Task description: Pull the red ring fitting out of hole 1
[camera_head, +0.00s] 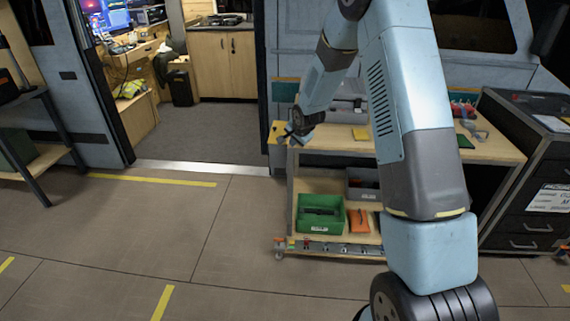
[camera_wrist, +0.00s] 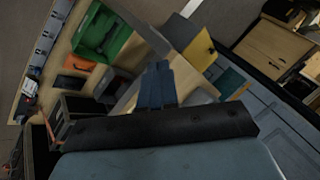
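A grey strip (camera_head: 335,249) with several small fittings runs along the low front edge of the wooden cart. It also shows at the left of the wrist view (camera_wrist: 42,48). A small reddish fitting (camera_head: 306,243) sits near its left end; its ring shape and any hole numbers are too small to make out. My gripper (camera_head: 284,135) is high above the strip, beside the cart's upper left corner, and well apart from the fittings. In the wrist view its fingers (camera_wrist: 157,68) lie together with no clear gap, and nothing shows between them.
The cart's lower shelf holds a green bin (camera_head: 320,226), an orange item (camera_head: 359,220) and a grey bin (camera_head: 362,192). A yellow panel (camera_head: 277,132) is by the gripper. A black drawer cabinet (camera_head: 525,205) stands at right. The floor before the cart is clear.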

